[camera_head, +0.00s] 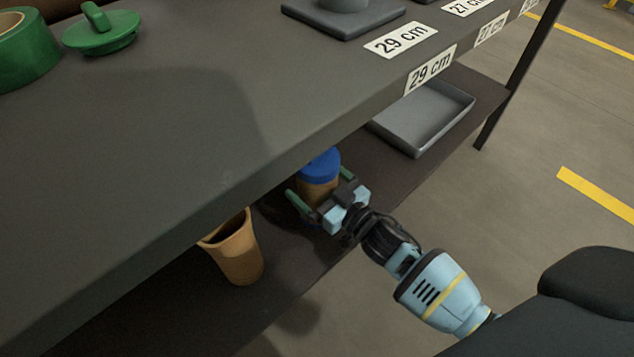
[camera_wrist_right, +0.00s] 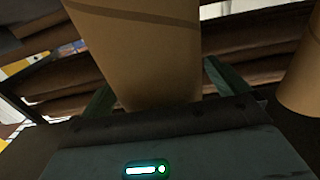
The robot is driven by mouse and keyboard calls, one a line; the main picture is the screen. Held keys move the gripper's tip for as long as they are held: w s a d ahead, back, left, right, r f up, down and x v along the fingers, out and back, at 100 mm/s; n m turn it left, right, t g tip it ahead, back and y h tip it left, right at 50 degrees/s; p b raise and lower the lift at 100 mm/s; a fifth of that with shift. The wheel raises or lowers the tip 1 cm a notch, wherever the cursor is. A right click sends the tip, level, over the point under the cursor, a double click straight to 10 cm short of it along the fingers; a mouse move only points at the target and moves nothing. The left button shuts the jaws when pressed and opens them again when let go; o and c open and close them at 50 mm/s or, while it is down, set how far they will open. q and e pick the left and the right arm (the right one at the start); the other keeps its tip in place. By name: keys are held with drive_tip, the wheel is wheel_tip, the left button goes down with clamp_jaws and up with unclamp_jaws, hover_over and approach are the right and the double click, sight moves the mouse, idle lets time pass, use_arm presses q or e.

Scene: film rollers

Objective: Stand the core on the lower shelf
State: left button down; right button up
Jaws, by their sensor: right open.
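A brown cardboard core with a blue top (camera_head: 320,164) is upright at the lower shelf (camera_head: 345,222), under the edge of the upper surface. My right gripper (camera_head: 319,185) is open, with its green fingers on either side of this core. In the right wrist view the core (camera_wrist_right: 140,50) rises between the two fingers (camera_wrist_right: 158,85). Its base is hidden by the gripper, so I cannot tell whether it touches the shelf. A second brown core (camera_head: 238,252), open at the top, stands nearer on the lower shelf; a brown core shows at the right wrist view's right edge (camera_wrist_right: 301,85). My left gripper is out of view.
The dark upper shelf (camera_head: 190,120) overhangs the lower one. A grey tray (camera_head: 425,115) lies farther along the lower shelf. On top are a green roll (camera_head: 30,55), a green handled disc (camera_head: 100,32), a grey base (camera_head: 340,18) and "29 cm" labels (camera_head: 402,40).

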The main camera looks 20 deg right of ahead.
drive_tip(key=p+v, duration=0.3)
drive_tip(key=v, duration=0.9)
drive_tip(key=shift+r, duration=0.1)
